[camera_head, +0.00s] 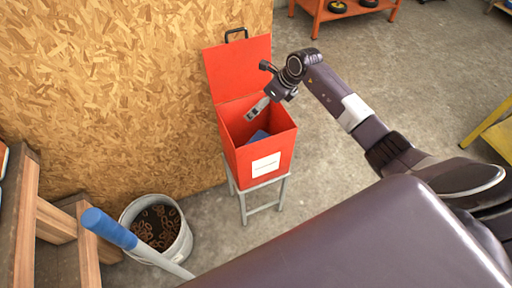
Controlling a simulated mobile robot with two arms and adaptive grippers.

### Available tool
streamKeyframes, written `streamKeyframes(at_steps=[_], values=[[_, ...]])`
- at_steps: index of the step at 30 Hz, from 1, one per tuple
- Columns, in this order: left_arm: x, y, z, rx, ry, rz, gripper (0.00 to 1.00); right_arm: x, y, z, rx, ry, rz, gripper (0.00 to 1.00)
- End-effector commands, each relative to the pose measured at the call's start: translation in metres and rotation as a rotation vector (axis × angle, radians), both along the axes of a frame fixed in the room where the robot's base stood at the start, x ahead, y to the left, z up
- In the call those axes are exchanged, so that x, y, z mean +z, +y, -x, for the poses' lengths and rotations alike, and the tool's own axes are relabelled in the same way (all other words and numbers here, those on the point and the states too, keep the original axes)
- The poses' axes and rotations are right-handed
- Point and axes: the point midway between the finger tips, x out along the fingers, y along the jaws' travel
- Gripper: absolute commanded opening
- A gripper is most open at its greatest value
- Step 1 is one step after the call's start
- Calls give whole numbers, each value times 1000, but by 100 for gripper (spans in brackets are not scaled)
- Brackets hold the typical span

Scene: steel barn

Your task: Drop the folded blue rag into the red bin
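The red bin (281,133) stands on a small grey stand against the wooden wall, its lid (238,68) swung up and back. The blue rag (258,137) lies inside the bin, low down; only part of it shows past the bin's walls. My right gripper (258,91) is above the bin's opening, its two fingers spread apart with nothing between them. One finger points down into the bin's mouth, apart from the rag. My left gripper is not in view.
A bucket (187,244) of rusty rings stands left of the bin, with a blue-handled tool (110,228) in front of it. Wooden framing (55,222) is at far left. An orange shelf (318,10) and a yellow stand (492,130) are farther off. Concrete floor right of the bin is clear.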

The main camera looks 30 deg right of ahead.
Motion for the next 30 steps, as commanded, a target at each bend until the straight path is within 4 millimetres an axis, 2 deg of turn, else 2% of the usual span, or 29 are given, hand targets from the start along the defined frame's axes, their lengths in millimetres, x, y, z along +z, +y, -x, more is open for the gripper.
streamKeyframes(at_steps=[7, 11, 24, 30], values=[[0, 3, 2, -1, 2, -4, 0, 0, 0, 0, 0, 1, 0, 98], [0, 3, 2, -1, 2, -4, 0, 7, -3, 3, 0, -2, 3, 98], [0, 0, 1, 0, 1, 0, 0, 81, -23, 41, 1, -1, 4, 98], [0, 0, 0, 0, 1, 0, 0, 101, -28, 51, 0, -1, 1, 98]])
